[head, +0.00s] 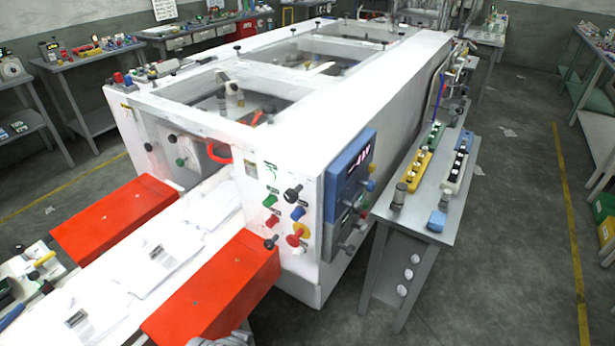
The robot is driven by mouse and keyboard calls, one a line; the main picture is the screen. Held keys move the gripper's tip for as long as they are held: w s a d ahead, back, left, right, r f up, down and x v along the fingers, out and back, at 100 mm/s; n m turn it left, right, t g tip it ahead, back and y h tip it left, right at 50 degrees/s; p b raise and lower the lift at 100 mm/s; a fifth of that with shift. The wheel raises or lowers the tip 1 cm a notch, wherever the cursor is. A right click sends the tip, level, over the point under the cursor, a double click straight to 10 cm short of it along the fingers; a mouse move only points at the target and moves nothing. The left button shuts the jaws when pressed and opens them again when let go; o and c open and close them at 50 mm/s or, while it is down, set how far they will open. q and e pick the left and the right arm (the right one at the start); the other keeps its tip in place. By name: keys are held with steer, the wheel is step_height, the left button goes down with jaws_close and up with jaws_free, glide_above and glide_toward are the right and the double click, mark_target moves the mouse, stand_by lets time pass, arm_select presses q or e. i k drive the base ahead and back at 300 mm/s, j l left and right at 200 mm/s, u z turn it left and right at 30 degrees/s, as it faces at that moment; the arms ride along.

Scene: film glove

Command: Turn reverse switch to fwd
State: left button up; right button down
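The white machine's front panel (283,222) carries several coloured controls. They include a black knob (293,193), a green knob (269,200), a blue knob (298,213), a red knob (272,221), a red button on a yellow base (297,236) and a lower black knob (271,242). The labels are too small to read, so I cannot tell which control is the reverse switch or how it is set. Neither gripper can be made out. A grey shape (222,341) is cut off at the bottom edge, and I cannot tell what it is.
Red guards (215,290) flank the conveyor (130,270) bearing flat white packets. A blue display unit (349,175) is on the machine's right side. A grey side table (418,215) stands to the right. Open floor (500,250) lies beyond it.

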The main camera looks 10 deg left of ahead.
mark_target(269, 244)
steer(key=j+u, duration=0.1)
steer(key=u, duration=0.3)
steer(key=i+j+u, duration=0.1)
steer(key=u, duration=0.3)
steer(key=j+u, duration=0.1)
steer(key=u, duration=0.3)
steer(key=i+u, duration=0.15)
steer(key=u, duration=0.25)
